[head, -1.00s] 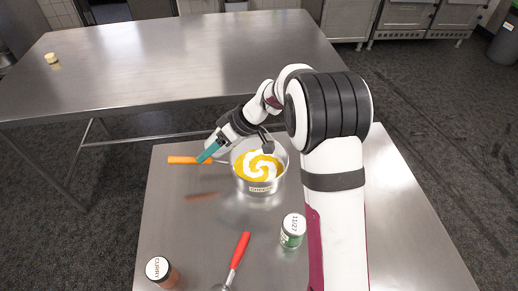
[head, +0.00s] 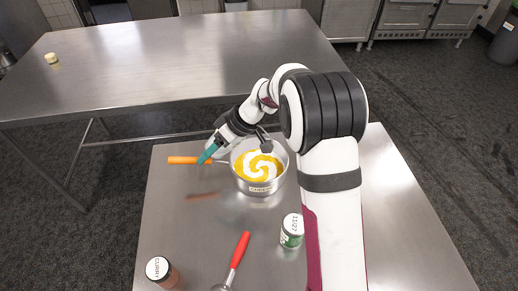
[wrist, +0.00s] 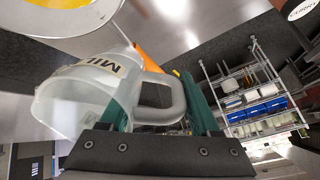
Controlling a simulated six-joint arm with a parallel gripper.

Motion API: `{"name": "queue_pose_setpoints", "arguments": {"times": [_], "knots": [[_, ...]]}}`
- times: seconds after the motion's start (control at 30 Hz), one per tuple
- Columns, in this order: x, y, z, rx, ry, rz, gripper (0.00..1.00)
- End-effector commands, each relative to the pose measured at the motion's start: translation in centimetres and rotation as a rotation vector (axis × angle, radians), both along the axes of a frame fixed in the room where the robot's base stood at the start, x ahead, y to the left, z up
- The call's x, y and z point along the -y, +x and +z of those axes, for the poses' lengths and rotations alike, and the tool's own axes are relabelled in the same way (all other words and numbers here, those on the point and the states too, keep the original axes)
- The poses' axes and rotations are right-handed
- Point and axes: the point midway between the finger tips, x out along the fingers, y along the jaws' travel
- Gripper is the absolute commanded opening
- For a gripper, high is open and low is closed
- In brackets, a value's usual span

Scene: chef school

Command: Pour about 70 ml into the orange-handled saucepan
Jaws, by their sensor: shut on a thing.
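The steel saucepan (head: 262,188) with the orange handle (head: 184,160) stands on the near table. It holds yellow-orange contents with a white swirl on top. Its rim (wrist: 88,22) shows at the top left of the wrist view, with the orange handle (wrist: 147,58) behind the jug. My gripper (head: 208,153) is at the saucepan's left side, above the handle. In the wrist view its teal fingers (wrist: 165,103) are shut on the handle of a translucent jug (wrist: 85,88) marked "MIL". The jug is tilted; its liquid level is unclear.
A green-and-white tin (head: 291,232) stands in front of the saucepan. A red-handled utensil (head: 238,252) and a curry jar (head: 162,272) are near the front edge. A larger steel table (head: 170,60) behind is mostly bare. My arm covers part of the right side.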

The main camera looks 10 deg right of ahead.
Motion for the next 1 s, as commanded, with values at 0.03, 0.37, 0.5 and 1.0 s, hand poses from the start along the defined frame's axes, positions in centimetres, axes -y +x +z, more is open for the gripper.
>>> {"name": "queue_pose_setpoints", "arguments": {"times": [0.03,0.37,0.5,1.0], "knots": [[-0.4,0.0,-0.1,-0.001,-0.038,0.006,0.00],[-3.3,0.5,-1.0,-0.051,-0.431,0.006,0.00],[-4.0,0.6,-0.9,-0.072,-0.559,0.002,0.00],[-4.2,0.6,-0.7,-0.090,-0.670,-0.004,0.00]]}}
